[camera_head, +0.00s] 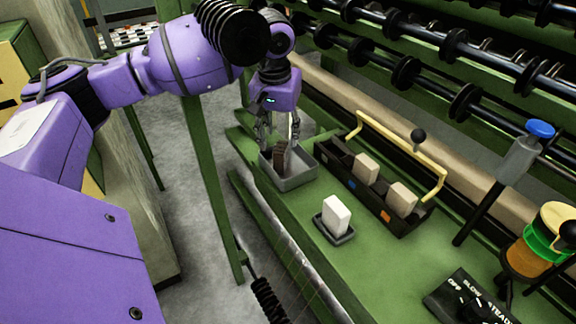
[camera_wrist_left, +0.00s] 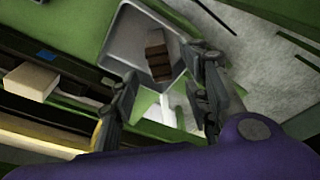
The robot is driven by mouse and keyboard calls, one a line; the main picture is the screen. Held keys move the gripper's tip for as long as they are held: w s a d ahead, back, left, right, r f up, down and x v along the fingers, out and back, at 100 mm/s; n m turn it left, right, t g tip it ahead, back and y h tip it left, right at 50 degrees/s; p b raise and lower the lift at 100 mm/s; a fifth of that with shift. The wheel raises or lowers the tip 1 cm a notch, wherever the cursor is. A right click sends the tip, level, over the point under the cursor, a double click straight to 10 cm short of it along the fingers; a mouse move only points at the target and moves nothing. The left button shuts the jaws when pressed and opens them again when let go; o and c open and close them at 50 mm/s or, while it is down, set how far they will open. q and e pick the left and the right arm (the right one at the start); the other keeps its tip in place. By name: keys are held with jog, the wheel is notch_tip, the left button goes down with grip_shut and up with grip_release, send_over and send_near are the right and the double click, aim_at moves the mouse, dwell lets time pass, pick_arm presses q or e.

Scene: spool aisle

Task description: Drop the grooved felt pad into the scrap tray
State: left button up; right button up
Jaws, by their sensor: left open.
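The scrap tray (camera_head: 296,182) is a small grey open box on the green bench, and it also shows in the left wrist view (camera_wrist_left: 126,38). The grooved felt pad (camera_head: 280,156) is a brown block with dark grooves, inside the tray and leaning upright. In the left wrist view the pad (camera_wrist_left: 158,58) lies within the tray's walls. My left gripper (camera_head: 279,136) is open just above the tray, its fingers apart and clear of the pad in the left wrist view (camera_wrist_left: 162,72). My right gripper is not in view.
A black divided box (camera_head: 346,183) with a yellow handle (camera_head: 392,138) holds two beige blocks beside the tray. A white block (camera_head: 336,214) stands on a small dark dish. A dial panel (camera_head: 470,300) and rows of black rollers lie to the right.

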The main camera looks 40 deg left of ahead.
pick_arm(q)
notch_tip(320, 180, up, 9)
jog(key=s, duration=0.1)
jog(key=shift+d+f, duration=0.15)
jog(key=shift+d, duration=0.1)
jog(key=shift+s, duration=0.1)
